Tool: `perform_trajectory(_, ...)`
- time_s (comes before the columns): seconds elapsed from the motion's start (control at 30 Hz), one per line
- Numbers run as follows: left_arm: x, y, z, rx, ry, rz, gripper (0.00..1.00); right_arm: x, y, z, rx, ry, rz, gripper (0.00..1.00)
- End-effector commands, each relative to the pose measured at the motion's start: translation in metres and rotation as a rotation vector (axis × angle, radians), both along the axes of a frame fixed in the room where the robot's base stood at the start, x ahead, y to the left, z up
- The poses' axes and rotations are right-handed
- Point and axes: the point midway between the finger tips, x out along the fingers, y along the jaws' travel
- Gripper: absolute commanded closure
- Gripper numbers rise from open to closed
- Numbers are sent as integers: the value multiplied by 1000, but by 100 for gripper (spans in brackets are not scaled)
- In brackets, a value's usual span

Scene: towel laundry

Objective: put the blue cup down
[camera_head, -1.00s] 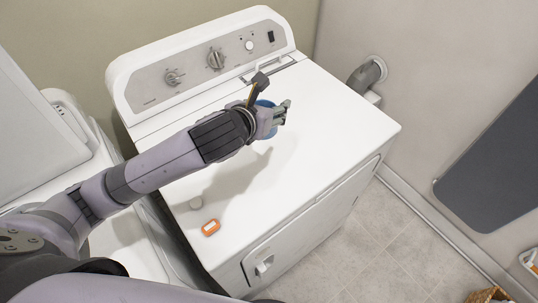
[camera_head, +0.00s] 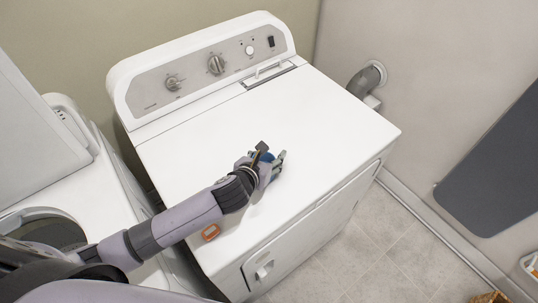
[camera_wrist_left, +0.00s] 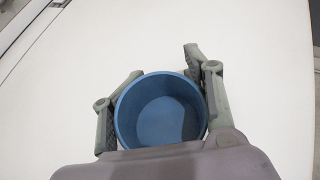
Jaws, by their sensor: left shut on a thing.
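The blue cup (camera_wrist_left: 160,108) is upright between the two fingers of my left gripper (camera_wrist_left: 155,88), and I look down into its empty inside in the left wrist view. In the head view my left gripper (camera_head: 272,168) is over the front half of the white dryer top (camera_head: 300,115), shut around the cup. Only a little blue of the cup (camera_head: 265,157) shows there behind the fingers. I cannot tell whether the cup's bottom touches the dryer top. My right gripper is not in view.
An orange-rimmed item (camera_head: 211,232) lies near the dryer top's front left, close to my left forearm. The control panel (camera_head: 205,65) runs along the back. A washer with an open lid (camera_head: 35,110) stands at left. The dryer top's back and right are clear.

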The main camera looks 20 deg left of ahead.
Motion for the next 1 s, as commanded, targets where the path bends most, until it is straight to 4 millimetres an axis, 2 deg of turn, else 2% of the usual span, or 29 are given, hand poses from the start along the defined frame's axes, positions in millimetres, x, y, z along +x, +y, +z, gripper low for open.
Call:
perform_trajectory(0.33,0,0,-3,0,-1,0,79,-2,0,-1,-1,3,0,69)
perform_trajectory(0.37,0,0,-3,-1,-1,-1,52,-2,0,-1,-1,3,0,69)
perform_trajectory(0.4,0,0,-2,-1,-1,-1,49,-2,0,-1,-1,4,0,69)
perform_trajectory(0.73,0,0,-2,0,-1,0,28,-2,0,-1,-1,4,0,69)
perform_trajectory(1.0,0,0,-2,-1,-1,1,28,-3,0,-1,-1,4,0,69)
